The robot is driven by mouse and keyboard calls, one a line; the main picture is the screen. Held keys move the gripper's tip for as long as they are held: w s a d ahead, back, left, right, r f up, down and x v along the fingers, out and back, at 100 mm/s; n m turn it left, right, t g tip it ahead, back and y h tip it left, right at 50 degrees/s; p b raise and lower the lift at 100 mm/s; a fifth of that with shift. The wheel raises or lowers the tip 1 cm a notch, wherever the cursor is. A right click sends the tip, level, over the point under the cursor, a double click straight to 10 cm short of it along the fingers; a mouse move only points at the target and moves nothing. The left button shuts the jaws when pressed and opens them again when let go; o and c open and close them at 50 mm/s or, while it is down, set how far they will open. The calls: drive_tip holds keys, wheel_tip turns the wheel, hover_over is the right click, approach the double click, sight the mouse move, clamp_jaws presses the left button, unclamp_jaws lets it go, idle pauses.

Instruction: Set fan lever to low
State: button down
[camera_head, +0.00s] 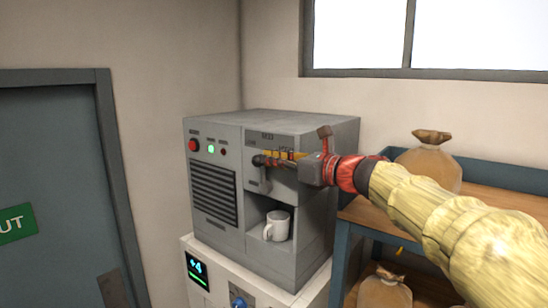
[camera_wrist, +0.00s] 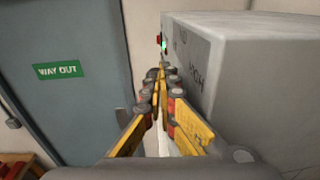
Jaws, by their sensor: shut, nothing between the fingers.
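The grey machine (camera_head: 292,125) stands in the middle of the head view, and its side fills the right of the wrist view (camera_wrist: 262,75). My gripper (camera_head: 258,160) reaches in from the right and lies across the machine's upper right front panel. Its yellow fingers are closed together with nothing between them; the tips also show in the wrist view (camera_wrist: 160,72). The lettering "HIGH" shows on the panel just right of the fingertips in the wrist view. The fan lever is not clearly made out; my fingers cover part of that panel. I cannot tell whether they touch it.
A white mug (camera_head: 277,226) stands in the machine's lower recess. A red button (camera_head: 193,145) and a lit green light (camera_head: 211,149) are at the upper left. A wooden shelf (camera_head: 490,187) with a brown sack (camera_head: 432,165) stands right. A blue-grey door (camera_head: 55,180) is left.

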sight(260, 155)
drive_tip(key=shift+w+a+r+p, duration=0.15)
drive_tip(key=shift+w+a, duration=0.4)
drive_tip(key=shift+a, duration=0.15)
drive_tip(key=shift+w+a+r+p, duration=0.15)
drive_tip(key=shift+w+a, duration=0.35)
drive_tip(key=shift+a, duration=0.15)
